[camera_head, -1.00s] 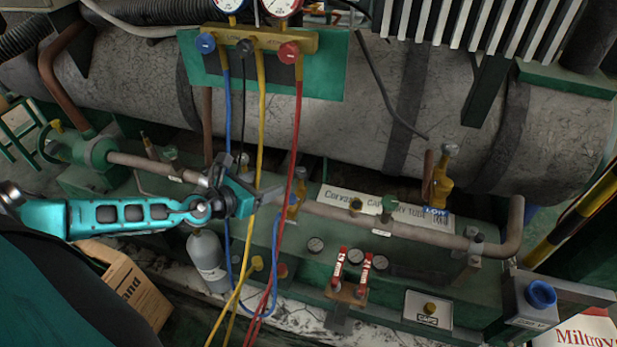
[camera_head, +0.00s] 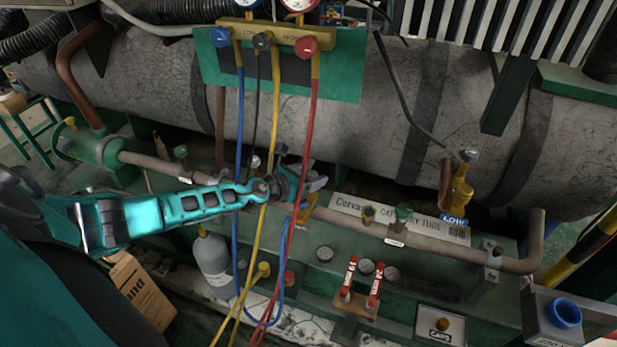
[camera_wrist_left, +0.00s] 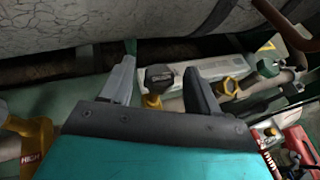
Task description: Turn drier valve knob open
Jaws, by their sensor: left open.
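My left gripper (camera_head: 302,184) is in the middle of the head view, past the hoses. In the left wrist view its fingers (camera_wrist_left: 160,68) are spread, with nothing between them held. A brass valve with a dark knob (camera_wrist_left: 158,74) shows between the fingers, apart from them as far as I can see. I cannot tell from any label whether this is the drier valve. Its brass body is mostly hidden behind my gripper in the head view. Farther right on the pipe are a brass fitting (camera_head: 368,214) and a green knob (camera_head: 403,212). My right gripper is not in view.
Blue (camera_head: 239,130), yellow (camera_head: 276,115) and red (camera_head: 312,130) hoses hang from the gauge manifold (camera_head: 270,40) close to my left arm. The yellow HIGH valve (camera_wrist_left: 30,140) is left of my fingers. A large grey tank (camera_head: 380,110) runs behind. Red-handled tools (camera_head: 375,285) stand in front.

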